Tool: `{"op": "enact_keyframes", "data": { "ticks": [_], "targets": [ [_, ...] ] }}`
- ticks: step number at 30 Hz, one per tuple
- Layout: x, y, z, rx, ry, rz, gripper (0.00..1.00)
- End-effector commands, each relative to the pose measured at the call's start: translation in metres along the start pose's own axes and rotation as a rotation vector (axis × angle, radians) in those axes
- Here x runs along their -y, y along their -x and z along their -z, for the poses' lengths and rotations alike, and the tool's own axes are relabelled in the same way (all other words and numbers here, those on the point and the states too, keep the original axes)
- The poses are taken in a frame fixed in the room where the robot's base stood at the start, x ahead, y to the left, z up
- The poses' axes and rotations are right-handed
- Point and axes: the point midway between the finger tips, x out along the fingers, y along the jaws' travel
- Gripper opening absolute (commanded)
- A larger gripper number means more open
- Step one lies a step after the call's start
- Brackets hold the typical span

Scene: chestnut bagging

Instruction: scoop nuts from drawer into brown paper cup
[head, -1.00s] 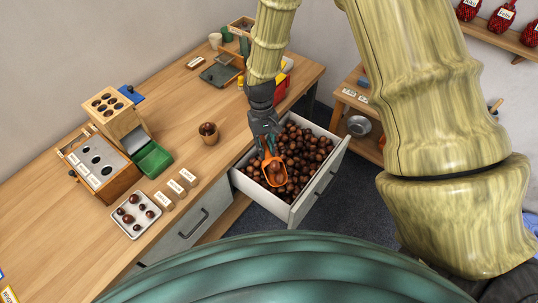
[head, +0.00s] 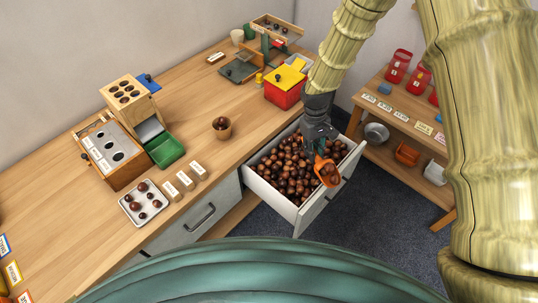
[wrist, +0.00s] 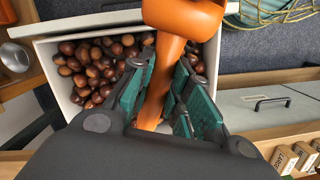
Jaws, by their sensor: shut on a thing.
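My gripper (head: 317,134) is shut on the handle of an orange scoop (head: 322,162). The scoop shows from behind in the wrist view (wrist: 184,18) with its handle between my fingers (wrist: 163,100). In the head view its bowl holds brown nuts (head: 329,174) and hangs above the right front part of the open drawer (head: 318,203). The drawer is full of loose chestnuts (head: 288,168). A small brown paper cup (head: 221,132) stands upright on the wooden table left of the drawer, with something dark in its top. My gripper is well apart from the cup.
A white tray (head: 136,217) of chestnuts, labelled blocks (head: 170,191) and a green bin (head: 166,152) stand left on the table. A red box with yellow lid (head: 285,92) stands behind the drawer. The table around the cup is clear. A shelf (head: 436,188) stands to the right.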

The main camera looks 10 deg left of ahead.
Motion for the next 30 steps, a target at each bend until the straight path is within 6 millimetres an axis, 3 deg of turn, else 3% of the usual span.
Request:
{"op": "enact_keyframes", "data": {
  "ticks": [1, 6, 13, 20, 30],
  "targets": [
    [0.015, -0.009, 0.018, 0.001, 0.086, -0.018, 0.0],
    [0.065, -0.027, 0.068, 0.004, 0.383, -0.07, 0.0],
    [0.112, -0.039, 0.103, 0.009, 0.616, -0.108, 0.0],
    [0.127, -0.042, 0.113, 0.01, 0.69, -0.118, 0.0],
    [0.123, -0.045, 0.109, -0.113, 0.698, -0.071, 0.0]
  ]
}}
